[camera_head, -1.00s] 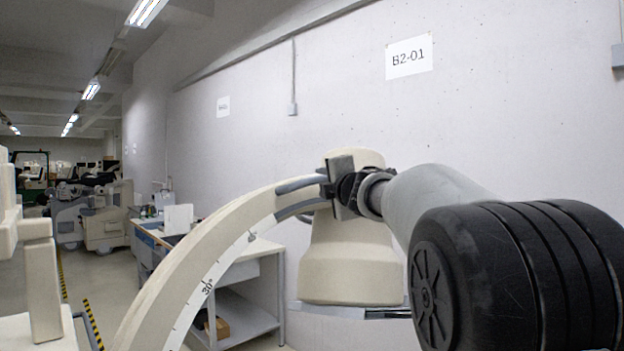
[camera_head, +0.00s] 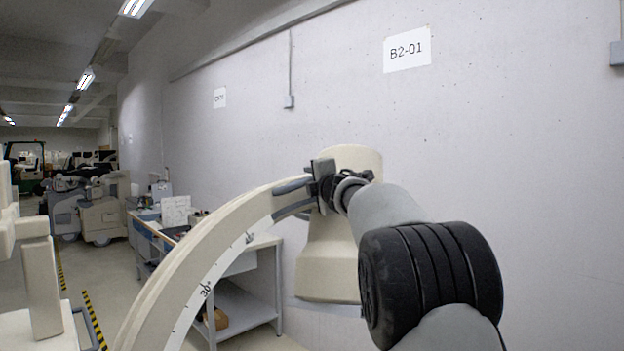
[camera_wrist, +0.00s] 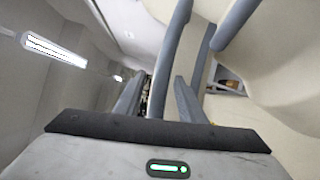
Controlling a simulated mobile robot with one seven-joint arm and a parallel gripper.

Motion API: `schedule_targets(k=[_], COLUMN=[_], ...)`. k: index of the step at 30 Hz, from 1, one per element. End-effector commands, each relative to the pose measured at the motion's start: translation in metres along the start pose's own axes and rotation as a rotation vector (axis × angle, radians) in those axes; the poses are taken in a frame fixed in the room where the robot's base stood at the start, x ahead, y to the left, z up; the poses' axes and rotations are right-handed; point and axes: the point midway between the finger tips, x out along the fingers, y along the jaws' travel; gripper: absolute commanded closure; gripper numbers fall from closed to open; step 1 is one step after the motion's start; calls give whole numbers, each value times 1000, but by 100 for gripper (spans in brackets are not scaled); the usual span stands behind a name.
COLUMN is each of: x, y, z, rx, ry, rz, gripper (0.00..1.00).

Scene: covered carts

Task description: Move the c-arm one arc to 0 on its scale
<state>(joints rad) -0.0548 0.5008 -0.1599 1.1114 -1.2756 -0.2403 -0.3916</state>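The c-arm's cream arc (camera_head: 190,255) curves from the bottom left up to the right. A scale with a 30° mark (camera_head: 206,290) runs along its side; I see no 0 mark or pointer. A cream tube-like head (camera_head: 328,260) is at its upper end. My gripper (camera_head: 312,186) is at the arc's upper end, beside a grey bar (camera_head: 292,186) on the arc. In the wrist view, a grey bar (camera_wrist: 170,60) runs between what look like my two fingers (camera_wrist: 158,98). Contact with the bar is unclear.
A workbench (camera_head: 255,243) with a lower shelf stands behind the arc against the wall. Covered carts (camera_head: 100,215) stand at the far left. A cream upright part (camera_head: 42,285) is at the near left. Yellow-black tape (camera_head: 93,318) marks the floor.

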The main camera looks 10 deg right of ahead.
Motion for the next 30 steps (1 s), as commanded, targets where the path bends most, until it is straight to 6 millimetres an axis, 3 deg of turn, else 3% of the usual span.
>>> schedule_targets(k=[8, 15, 23, 30], x=[1, 1, 0, -8], y=[0, 0, -1, -5], z=[0, 0, -2, -23], rx=[0, 0, -2, -28], ry=[0, 0, 1, 13], rz=[0, 0, 2, 15], gripper=[64, 100, 100, 100])
